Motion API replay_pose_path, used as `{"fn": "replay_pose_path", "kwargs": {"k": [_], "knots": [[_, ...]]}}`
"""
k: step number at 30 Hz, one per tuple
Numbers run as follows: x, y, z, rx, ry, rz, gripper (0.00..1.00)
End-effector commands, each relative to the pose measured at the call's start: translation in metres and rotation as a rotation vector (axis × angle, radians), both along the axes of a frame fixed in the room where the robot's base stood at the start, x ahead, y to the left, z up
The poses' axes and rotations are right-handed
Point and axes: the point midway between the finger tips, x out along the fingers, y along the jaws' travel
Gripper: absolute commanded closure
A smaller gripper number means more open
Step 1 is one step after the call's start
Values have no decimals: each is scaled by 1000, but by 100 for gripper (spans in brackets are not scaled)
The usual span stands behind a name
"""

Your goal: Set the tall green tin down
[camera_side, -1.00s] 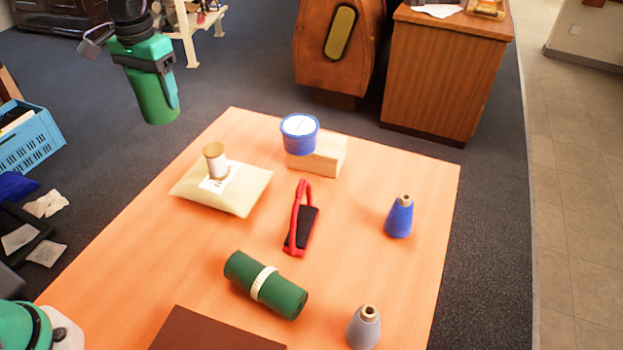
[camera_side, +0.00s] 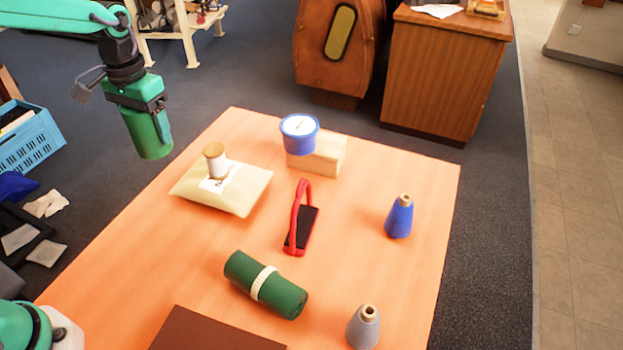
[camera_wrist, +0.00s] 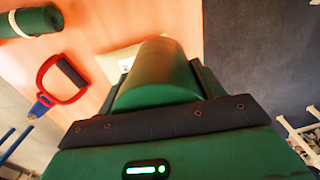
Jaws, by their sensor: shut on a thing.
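My gripper (camera_side: 153,118) is shut on the tall green tin (camera_side: 149,142), which hangs below it, nearly upright and slightly tilted. The tin is in the air at the upper left of the side view, beyond the table's left edge in the picture. In the wrist view the tin (camera_wrist: 155,72) is a rounded green body between the jaws, hiding part of the table behind it. Its far end and its height above any surface cannot be told.
The orange table (camera_side: 350,270) holds a cream pouch (camera_side: 240,195) with a spool (camera_side: 214,160) on it, a blue tub (camera_side: 299,138) on a wooden block (camera_side: 325,158), a red-handled tool (camera_side: 297,240), a lying green roll (camera_side: 280,293), a blue cone (camera_side: 399,218) and a grey cone (camera_side: 364,328). Bare tabletop lies right of centre.

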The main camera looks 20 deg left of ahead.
Motion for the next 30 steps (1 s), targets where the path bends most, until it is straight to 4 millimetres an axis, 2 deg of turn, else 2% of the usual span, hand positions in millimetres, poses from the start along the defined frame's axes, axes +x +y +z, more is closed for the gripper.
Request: {"fn": "replay_pose_path", "kwargs": {"k": [20,26,30], "knots": [[0,-2,0,0,-1,0,65],[-2,-20,-3,-1,-1,6,65],[-8,-45,-7,-1,-1,15,65]]}}
